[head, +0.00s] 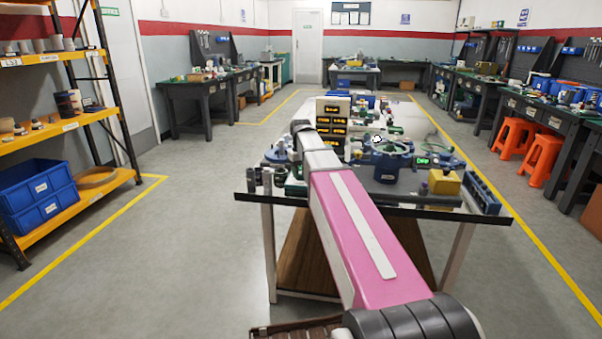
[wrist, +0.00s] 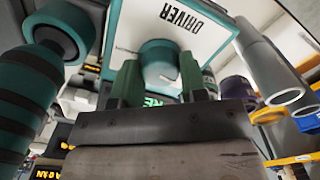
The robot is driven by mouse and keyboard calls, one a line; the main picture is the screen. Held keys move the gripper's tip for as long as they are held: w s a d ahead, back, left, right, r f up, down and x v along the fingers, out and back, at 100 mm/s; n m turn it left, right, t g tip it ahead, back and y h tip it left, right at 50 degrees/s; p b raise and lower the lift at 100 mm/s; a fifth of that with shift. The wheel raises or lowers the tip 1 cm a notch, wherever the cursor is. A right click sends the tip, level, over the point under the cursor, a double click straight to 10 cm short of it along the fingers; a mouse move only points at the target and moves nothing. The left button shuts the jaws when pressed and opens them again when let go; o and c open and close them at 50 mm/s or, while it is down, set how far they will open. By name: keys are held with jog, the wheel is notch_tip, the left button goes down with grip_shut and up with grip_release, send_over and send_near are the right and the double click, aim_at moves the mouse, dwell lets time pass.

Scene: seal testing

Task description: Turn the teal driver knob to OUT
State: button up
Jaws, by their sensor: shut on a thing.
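The teal driver knob (wrist: 160,62) shows in the wrist view, in front of a white plate (wrist: 208,38) lettered DRIVER. My gripper (wrist: 158,82) has one green finger on each side of the knob and is shut on it. The fingers and palm cover the lower part of the knob. I cannot read an OUT mark or make out which way the knob points. In the head view my pink arm reaches over the work table (head: 420,212), and the knob and gripper cannot be made out there.
A teal and black banded cylinder (wrist: 45,85) stands close at the left in the wrist view, and grey tubes (wrist: 262,55) at the right. On the table are a panel of amber displays (head: 333,112), a blue round fixture (head: 388,168) and a yellow block (head: 444,183).

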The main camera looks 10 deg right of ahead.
aim_at(301, 172)
dwell(0.4)
jog(key=o, duration=0.9)
notch_tip(301, 172, up, 11)
jog(key=shift+f, duration=0.1)
